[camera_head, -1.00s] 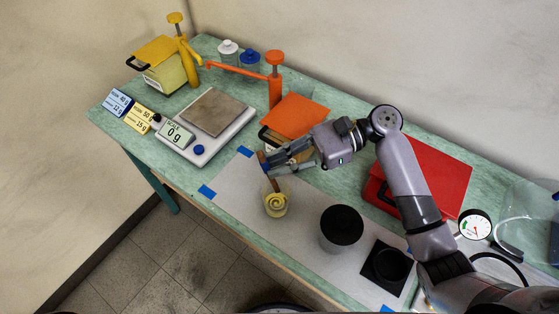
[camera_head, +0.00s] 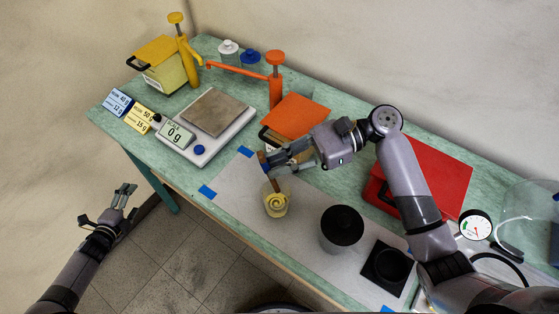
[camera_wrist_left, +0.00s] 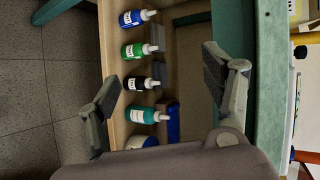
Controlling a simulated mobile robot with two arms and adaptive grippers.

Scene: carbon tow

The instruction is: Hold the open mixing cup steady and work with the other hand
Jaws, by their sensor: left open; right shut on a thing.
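The mixing cup (camera_head: 275,207) is a small, pale yellowish open cup with a swirl of yellow inside. It stands on the grey mat (camera_head: 229,192) near the table's front edge. My right gripper (camera_head: 266,163) is shut on a brown stick (camera_head: 274,184), whose lower end is at the cup. The fingers hide part of the stick. My left gripper (camera_head: 122,198) is open and empty, off the table's front left side, well away from the cup. In the left wrist view its spread fingers (camera_wrist_left: 161,88) frame a shelf with several bottles.
A scale (camera_head: 215,112) reading 0 g and two pump containers stand at the back left. A black cylinder (camera_head: 342,226) and a black square block (camera_head: 387,267) are right of the cup. A red box (camera_head: 440,180) lies behind my right arm. Small bottles (camera_wrist_left: 142,51) sit on the shelf.

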